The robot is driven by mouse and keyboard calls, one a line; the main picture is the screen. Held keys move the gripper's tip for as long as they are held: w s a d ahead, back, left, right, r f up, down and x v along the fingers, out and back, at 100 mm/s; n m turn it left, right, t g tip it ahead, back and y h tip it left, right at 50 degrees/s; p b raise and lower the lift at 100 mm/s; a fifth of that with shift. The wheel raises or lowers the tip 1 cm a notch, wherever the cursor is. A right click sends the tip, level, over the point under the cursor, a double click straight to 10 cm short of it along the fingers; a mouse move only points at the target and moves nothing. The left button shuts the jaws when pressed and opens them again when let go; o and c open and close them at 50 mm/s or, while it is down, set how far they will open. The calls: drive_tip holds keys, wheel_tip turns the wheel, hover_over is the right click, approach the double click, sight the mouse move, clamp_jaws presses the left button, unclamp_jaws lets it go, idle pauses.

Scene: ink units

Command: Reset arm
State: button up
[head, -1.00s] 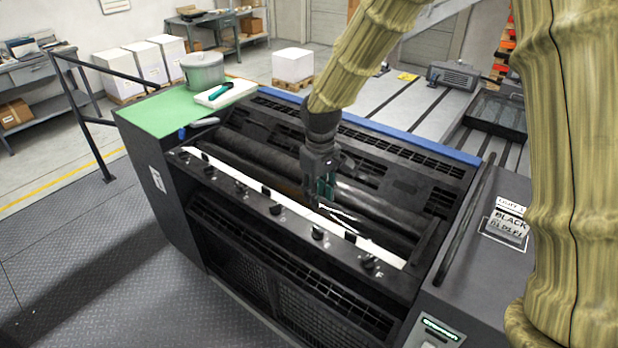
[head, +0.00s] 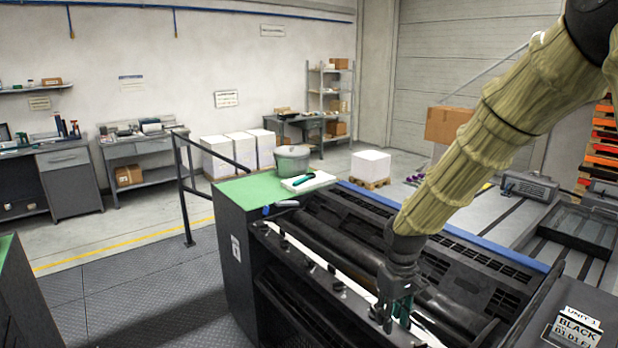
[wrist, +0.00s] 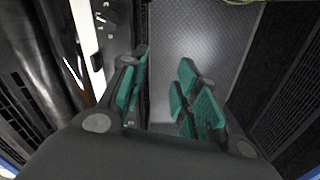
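My gripper (head: 396,308) hangs from my arm over the open ink unit (head: 455,300), near the white strip along its front edge. In the wrist view my gripper (wrist: 165,98) shows its two teal-padded fingers spread apart with nothing between them. Below the fingers, the wrist view shows the unit's dark edge and the grey floor plate (wrist: 200,40). My arm, in a tan ribbed cover, comes down from the upper right of the head view.
A black railing (head: 184,190) stands to the left. White stacks (head: 371,166) and benches stand behind. Open floor lies to the left.

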drive_tip(key=s+f+m+b, duration=0.1)
drive_tip(key=s+f, duration=0.4)
drive_tip(key=f, duration=0.4)
drive_tip(key=s+a+f+y+b, duration=0.15)
drive_tip(key=s+f, duration=0.25)
drive_tip(key=f, duration=0.6)
drive_tip(key=s+f+m+b, duration=0.1)
drive_tip(key=s+f+b, duration=0.1)
drive_tip(key=s+f, duration=0.5)
drive_tip(key=s+d+f+m+b, duration=0.1)
drive_tip(key=s+d+f+b, duration=0.1)
drive_tip(key=s+f, duration=0.7)
drive_tip(key=s+d+f+m+h+b, duration=0.1)
drive_tip(key=s+d+f+m+b, duration=0.1)
drive_tip(key=s+f, duration=0.7)
drive_tip(key=s, duration=0.2)
drive_tip(key=shift+s+d, duration=0.3)
drive_tip(key=shift+d, duration=0.1)
drive_tip(key=shift+d+h, duration=0.1)
drive_tip(key=shift+h, duration=0.15)
